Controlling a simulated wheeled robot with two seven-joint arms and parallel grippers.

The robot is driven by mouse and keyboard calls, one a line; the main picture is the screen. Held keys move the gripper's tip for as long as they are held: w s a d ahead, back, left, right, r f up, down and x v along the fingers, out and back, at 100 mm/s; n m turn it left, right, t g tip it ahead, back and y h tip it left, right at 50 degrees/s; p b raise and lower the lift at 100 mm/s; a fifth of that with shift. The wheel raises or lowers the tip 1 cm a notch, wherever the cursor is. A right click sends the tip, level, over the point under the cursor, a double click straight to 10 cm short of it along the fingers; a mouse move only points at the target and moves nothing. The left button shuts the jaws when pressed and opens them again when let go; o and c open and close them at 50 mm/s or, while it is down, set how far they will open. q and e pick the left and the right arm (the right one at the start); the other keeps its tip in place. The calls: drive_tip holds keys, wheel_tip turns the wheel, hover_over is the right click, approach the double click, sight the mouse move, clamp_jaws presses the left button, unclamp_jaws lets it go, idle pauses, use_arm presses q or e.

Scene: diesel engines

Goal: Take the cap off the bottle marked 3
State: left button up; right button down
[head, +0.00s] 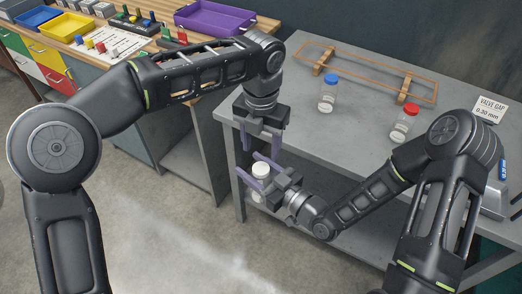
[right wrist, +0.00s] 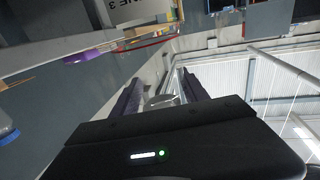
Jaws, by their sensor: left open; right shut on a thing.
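A clear bottle (head: 257,194) with a white cap (head: 261,169) is held upright off the front of the grey table. My right gripper (head: 263,186) is shut on this bottle below its cap. In the right wrist view, part of the bottle (right wrist: 163,101) shows between the fingers. My left gripper (head: 262,153) points down with open fingers, just above the white cap and apart from it as far as I can tell. A blue-capped bottle (head: 328,97) and a red-capped bottle (head: 403,127) stand on the table. No number is readable on any bottle.
The grey table (head: 310,130) carries a wooden rack (head: 365,72) at the back and a "VALVE GAP" sign (head: 490,109) at right. A wooden bench (head: 105,45) with trays and small coloured parts stands at left. Bare floor lies in front.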

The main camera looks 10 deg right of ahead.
sight(261, 168)
use_arm(q)
drive_tip(key=shift+r+m, duration=0.5)
drive_tip(key=shift+r, duration=0.05)
drive_tip(key=shift+f, duration=4.1)
drive_tip(key=shift+c, duration=0.3)
clamp_jaws()
